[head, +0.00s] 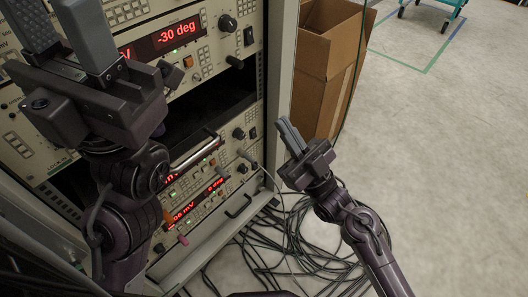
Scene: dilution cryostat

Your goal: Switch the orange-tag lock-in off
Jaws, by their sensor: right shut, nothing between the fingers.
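Several lock-ins sit stacked in a rack at the left. The upper lock-in (205,45) has a red display reading -30 deg, a black knob and a dark rocker switch (248,36) at its right end. A lower lock-in (213,190) is lit in red too, partly behind my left arm. A small orange patch (214,162) shows near it; I cannot tell if this is the tag. My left gripper (65,25) is raised in front of the rack, its fingers apart and empty. My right gripper (287,132) is shut and empty, right of the rack, apart from it.
A cardboard box (322,75) stands open right of the rack. Black cables (290,245) lie tangled on the floor below my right gripper. Metal handles (196,150) stick out from the rack front. The floor farther right is clear, with a teal cart (440,10) at the back.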

